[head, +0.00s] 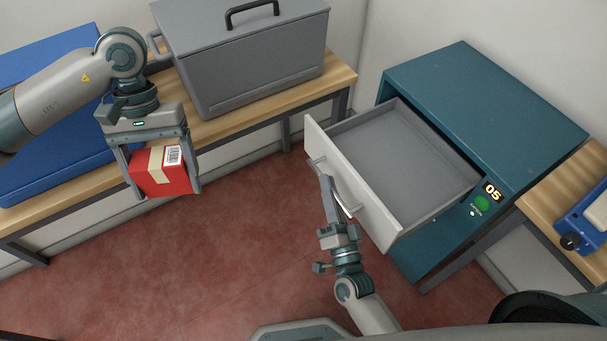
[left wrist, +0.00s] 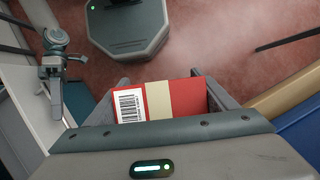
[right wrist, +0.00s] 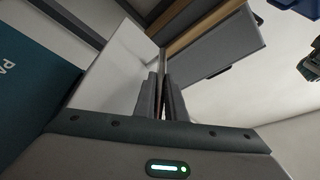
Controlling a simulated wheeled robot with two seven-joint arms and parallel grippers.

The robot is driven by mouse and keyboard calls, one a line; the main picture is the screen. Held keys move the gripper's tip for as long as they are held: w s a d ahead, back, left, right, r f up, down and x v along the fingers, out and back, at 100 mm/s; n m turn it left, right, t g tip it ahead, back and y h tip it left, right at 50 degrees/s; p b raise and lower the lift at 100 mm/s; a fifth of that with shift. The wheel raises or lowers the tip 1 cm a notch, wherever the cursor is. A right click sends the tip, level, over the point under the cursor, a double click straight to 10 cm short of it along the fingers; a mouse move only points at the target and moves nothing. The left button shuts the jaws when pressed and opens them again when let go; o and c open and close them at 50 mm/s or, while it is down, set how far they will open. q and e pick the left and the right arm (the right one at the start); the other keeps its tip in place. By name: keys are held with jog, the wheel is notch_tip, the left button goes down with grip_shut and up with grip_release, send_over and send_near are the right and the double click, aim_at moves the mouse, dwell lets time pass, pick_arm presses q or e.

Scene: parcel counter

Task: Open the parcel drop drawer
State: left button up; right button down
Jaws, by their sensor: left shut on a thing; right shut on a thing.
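The parcel drop drawer (head: 398,150) is pulled well out of its teal cabinet (head: 480,95), and its grey inside is empty. Its white front panel (head: 375,205) faces the lower left. My right gripper (head: 326,182) is at that front panel, shut on the drawer handle (head: 316,162), which is mostly hidden by the fingers. The fingers also show close together in the right wrist view (right wrist: 162,85). My left gripper (head: 160,190) is shut on a red parcel (head: 158,172) with a tan band and a barcode label, held up in the air; the parcel also shows in the left wrist view (left wrist: 160,102).
A grey lidded bin (head: 245,65) stands on a wooden bench (head: 225,120), beside a blue crate or mat (head: 60,150). A blue device (head: 585,220) sits on the right bench. Red floor lies clear between.

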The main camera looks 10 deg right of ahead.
dwell(0.3)
jog(key=c, duration=1.8)
grip_release()
jog(key=shift+s, duration=0.1)
pick_arm(q)
notch_tip(320, 180, down, 2)
jog(key=shift+f+b, duration=0.1)
jog(key=shift+b, duration=1)
pick_arm(e)
jog(key=shift+v, duration=6)
jog(key=shift+a, duration=0.1)
